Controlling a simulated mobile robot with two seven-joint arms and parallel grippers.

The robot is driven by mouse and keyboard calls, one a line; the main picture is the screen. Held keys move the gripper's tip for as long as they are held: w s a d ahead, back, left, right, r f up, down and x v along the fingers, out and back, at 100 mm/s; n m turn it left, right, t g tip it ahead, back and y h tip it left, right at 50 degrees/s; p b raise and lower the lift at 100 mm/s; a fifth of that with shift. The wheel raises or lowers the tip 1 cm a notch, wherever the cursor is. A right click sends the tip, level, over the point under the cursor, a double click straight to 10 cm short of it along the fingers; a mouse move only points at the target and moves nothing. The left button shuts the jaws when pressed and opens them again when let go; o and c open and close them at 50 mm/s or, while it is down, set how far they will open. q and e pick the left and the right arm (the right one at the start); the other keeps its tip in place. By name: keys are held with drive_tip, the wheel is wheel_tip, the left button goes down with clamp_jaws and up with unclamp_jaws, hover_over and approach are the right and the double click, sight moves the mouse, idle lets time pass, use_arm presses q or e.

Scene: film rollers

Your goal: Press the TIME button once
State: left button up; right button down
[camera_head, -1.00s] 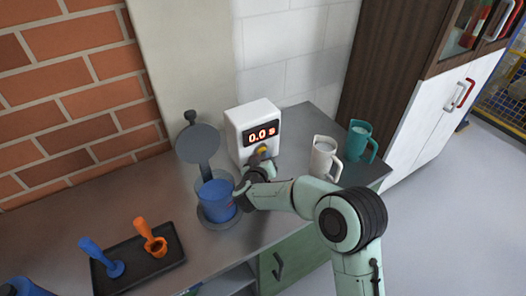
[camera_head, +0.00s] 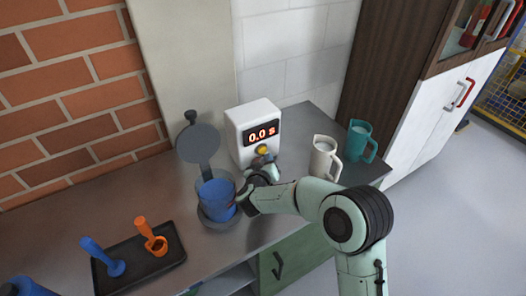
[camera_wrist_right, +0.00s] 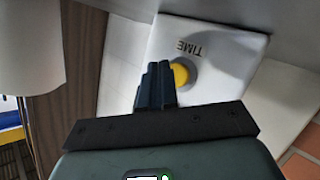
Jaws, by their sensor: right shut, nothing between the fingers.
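The white timer box (camera_head: 240,136) stands on the counter against the wall, and its red display reads 0.0 s. The round yellow TIME button (camera_head: 262,149) is on its front below the display. In the right wrist view the yellow button (camera_wrist_right: 181,74) shows beside the word TIME on the white face. My right gripper (camera_head: 264,164) is shut and empty, its tip just below and in front of the button. In the wrist view its closed fingers (camera_wrist_right: 157,84) overlap the button's edge; I cannot tell whether they touch it. My left gripper is not in view.
A blue vessel (camera_head: 216,194) on a dark stand is close left of my right gripper. A white mug (camera_head: 322,158) and a teal mug (camera_head: 359,141) stand to the right. A black tray (camera_head: 166,262) with blue and orange tools lies at the front left.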

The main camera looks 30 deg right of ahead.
drive_tip(key=shift+s, duration=0.1)
drive_tip(key=shift+s+d, duration=0.2)
drive_tip(key=shift+s, duration=2.2)
